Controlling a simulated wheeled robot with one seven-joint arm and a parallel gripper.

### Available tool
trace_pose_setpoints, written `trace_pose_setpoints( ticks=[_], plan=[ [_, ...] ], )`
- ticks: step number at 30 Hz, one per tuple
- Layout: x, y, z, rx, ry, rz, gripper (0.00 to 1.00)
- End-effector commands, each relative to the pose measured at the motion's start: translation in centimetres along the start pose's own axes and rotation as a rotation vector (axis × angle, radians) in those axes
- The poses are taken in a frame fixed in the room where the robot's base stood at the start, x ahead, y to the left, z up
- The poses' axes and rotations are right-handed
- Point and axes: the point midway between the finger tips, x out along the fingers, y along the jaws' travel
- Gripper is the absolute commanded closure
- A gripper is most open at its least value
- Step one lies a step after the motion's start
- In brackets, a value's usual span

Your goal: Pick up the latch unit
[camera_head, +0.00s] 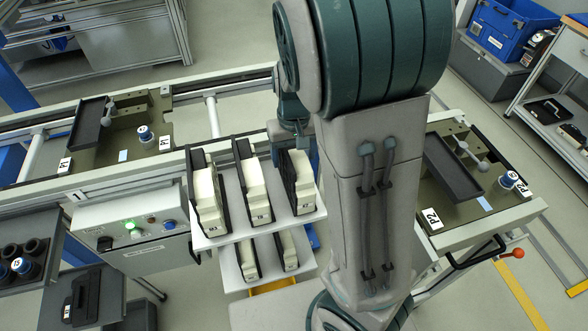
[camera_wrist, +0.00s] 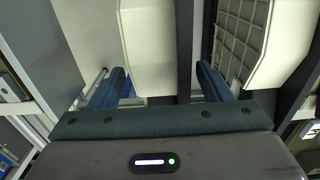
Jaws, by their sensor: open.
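Several cream-white units with black side plates, which look like the latch units, stand in a two-tier white rack. On the upper shelf are a left unit (camera_head: 207,200), a middle unit (camera_head: 255,190) and a right unit (camera_head: 300,182). My gripper (camera_head: 292,152) is at the far end of the right unit, partly hidden by my arm. In the wrist view my open gripper (camera_wrist: 161,78) has one blue finger on each side of a cream unit (camera_wrist: 147,45) and its dark plate (camera_wrist: 184,45). Contact cannot be told.
Another cream unit (camera_wrist: 268,40) with a ribbed face is close to the right finger. The lower shelf (camera_head: 232,275) holds more units. Pallets with a dark tray (camera_head: 88,122) and another dark tray (camera_head: 452,166) flank the rack. A control box (camera_head: 135,235) stands left.

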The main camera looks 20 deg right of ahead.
Motion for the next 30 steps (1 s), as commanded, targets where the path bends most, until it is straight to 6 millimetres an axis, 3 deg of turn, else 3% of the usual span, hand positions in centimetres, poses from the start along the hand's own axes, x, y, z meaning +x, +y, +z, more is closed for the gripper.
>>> trace_pose_setpoints(
  ticks=[4, 12, 13, 18, 21, 30],
  plan=[
    [1.7, 0.0, 0.0, 0.000, -0.002, 0.000, 0.28],
    [2.0, 0.0, -0.1, 0.000, 0.001, -0.001, 0.28],
    [2.0, 0.0, -0.1, 0.000, 0.001, -0.001, 0.31],
    [1.9, 0.0, -0.1, 0.000, 0.001, -0.001, 0.78],
    [1.9, 0.0, -0.1, 0.000, 0.002, -0.001, 1.00],
    [1.7, 0.0, -0.1, 0.000, 0.002, -0.002, 1.00]
  ],
)
